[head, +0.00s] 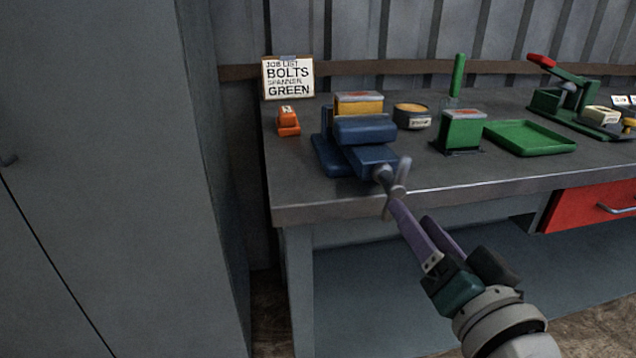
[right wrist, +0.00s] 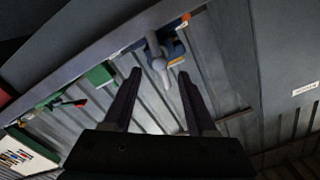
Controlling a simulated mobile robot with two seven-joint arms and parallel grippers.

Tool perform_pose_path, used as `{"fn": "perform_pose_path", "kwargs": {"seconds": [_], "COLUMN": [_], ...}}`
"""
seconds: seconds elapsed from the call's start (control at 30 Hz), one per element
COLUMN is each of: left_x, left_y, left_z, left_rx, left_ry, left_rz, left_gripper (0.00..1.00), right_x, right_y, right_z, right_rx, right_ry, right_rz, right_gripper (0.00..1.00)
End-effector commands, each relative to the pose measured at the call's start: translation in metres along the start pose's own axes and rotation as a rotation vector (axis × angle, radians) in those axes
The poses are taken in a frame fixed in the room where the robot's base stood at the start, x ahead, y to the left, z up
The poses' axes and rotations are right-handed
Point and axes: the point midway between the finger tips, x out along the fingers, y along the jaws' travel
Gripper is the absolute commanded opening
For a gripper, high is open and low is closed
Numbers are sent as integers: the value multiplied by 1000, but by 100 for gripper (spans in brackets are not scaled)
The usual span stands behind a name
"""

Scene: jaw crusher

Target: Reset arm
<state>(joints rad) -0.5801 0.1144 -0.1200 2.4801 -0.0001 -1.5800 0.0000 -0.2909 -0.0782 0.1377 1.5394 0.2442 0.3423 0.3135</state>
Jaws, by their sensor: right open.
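My right gripper (head: 412,214) comes in from the lower right in the head view, its purple fingers apart and nothing held between them. Its tips are just in front of the table edge, near the grey handle (head: 397,188) of the blue vise (head: 365,148). In the right wrist view the open fingers (right wrist: 160,76) point toward the grey handle (right wrist: 156,58), which appears ahead of and between the tips. I cannot tell whether a finger touches the handle. My left gripper is not in view.
The workbench (head: 300,195) holds an orange block (head: 288,122), a round tin (head: 412,116), a green box (head: 461,132), a green tray (head: 530,138) and a green press (head: 565,95). A red drawer (head: 590,208) is below. A grey cabinet (head: 100,150) stands at left.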

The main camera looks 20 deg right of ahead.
Motion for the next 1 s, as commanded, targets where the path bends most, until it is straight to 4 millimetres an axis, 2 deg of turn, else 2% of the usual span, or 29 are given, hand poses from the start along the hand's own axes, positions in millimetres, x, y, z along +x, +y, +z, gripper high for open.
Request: {"fn": "perform_pose_path", "kwargs": {"seconds": [0.4,0.53,0.63,0.77,0.9,1.0], "left_x": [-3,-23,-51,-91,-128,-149], "left_y": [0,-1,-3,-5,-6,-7], "left_z": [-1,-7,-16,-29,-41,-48], "left_rx": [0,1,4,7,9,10], "left_ry": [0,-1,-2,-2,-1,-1], "left_rz": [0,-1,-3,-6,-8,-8], "left_gripper": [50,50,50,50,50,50], "right_x": [0,-1,-9,-39,-86,-122], "right_y": [-2,-21,-46,-78,-98,-106], "right_z": [-2,-9,-16,-26,-45,-64], "right_rx": [-5,-54,-142,-307,-484,-592], "right_ry": [-9,-107,-272,-545,-822,-988], "right_rz": [-1,-10,-20,-27,-18,-5], "right_gripper": [58,58,58,58,58,58]}}
